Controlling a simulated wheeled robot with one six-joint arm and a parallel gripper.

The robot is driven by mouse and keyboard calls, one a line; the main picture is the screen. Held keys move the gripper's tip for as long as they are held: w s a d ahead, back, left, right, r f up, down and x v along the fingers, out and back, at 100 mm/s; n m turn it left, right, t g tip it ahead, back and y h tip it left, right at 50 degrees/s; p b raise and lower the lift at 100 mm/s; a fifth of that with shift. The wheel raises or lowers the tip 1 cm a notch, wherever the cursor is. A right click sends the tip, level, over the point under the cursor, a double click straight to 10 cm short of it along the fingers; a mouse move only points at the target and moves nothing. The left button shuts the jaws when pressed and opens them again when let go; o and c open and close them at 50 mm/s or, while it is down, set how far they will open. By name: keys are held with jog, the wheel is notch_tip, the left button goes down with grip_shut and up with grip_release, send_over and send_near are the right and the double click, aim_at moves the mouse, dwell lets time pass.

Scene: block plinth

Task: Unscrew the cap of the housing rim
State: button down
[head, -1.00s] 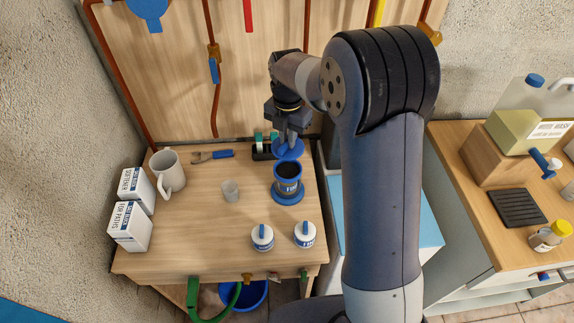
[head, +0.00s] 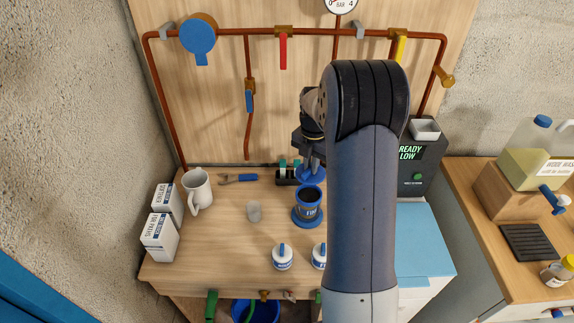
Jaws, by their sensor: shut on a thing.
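The housing (head: 308,211) is a dark cup with a blue rim and a blue foot, standing upright on the wooden bench. Its label is partly readable. Its dark mouth shows uncovered. The blue round cap (head: 309,179) is off the rim, above and slightly behind the mouth in the head view. My gripper (head: 313,165) points down and is shut on the cap. My arm covers part of the view to the right of it.
Two white canisters (head: 282,257) with blue tops stand in front, one partly behind my arm. A black rack (head: 287,176) sits behind the cap. Copper pipes (head: 300,32) run along the back panel.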

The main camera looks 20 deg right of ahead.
jog(key=shift+s+a+f+b, duration=0.25)
jog(key=shift+a+f+b, duration=0.3)
jog(key=shift+a, duration=0.3)
jog(key=s+a+f+n+b, duration=0.2)
jog(key=a+f+b, duration=0.2)
jog(key=a, duration=0.4)
jog(key=s+a+f+n+b, duration=0.1)
jog(key=s+a+f+b, duration=0.25)
jog(key=a, duration=0.55)
jog(key=s+a+f+n+b, duration=0.1)
jog(key=a+f+n+b, duration=0.2)
jog(key=a, duration=0.5)
jog(key=shift+m, duration=0.7)
jog(key=shift+s+a+f+b, duration=0.1)
jog(key=shift+f+b, duration=1.15)
jog(key=shift+f, duration=0.7)
jog(key=shift+s+a+f+b, duration=0.1)
jog(key=shift+f+b, duration=1.1)
jog(key=shift+f, duration=0.7)
jog(key=shift+f, duration=0.15)
jog(key=c, duration=1.4)
grip_release()
notch_tip(320, 180, up, 11)
jog(key=shift+f, duration=0.1)
jog(key=shift+f, duration=0.1)
